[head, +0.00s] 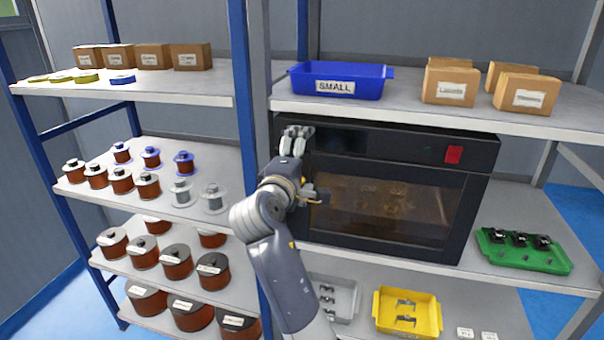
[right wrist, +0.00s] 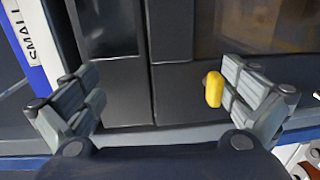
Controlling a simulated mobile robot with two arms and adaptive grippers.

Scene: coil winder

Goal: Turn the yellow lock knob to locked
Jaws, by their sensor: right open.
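The yellow lock knob (right wrist: 213,89) is on the dark front of the oven-like cabinet (head: 470,190). In the right wrist view it is a small rounded bar, its long side running nearly up and down the picture. My right gripper (right wrist: 160,98) is open in front of the cabinet's left part, fingers wide apart. The knob lies between the fingers, close beside the right-hand one; I cannot tell whether they touch. In the head view this gripper (head: 308,163) covers most of the knob's area. My left gripper is not in view.
A blue bin (head: 338,98) marked SMALL and cardboard boxes (head: 450,82) stand on the shelf above. A blue post (head: 243,100) stands close left of my right arm. A green tray (head: 520,262) is right of the cabinet, a yellow tray (head: 425,310) below.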

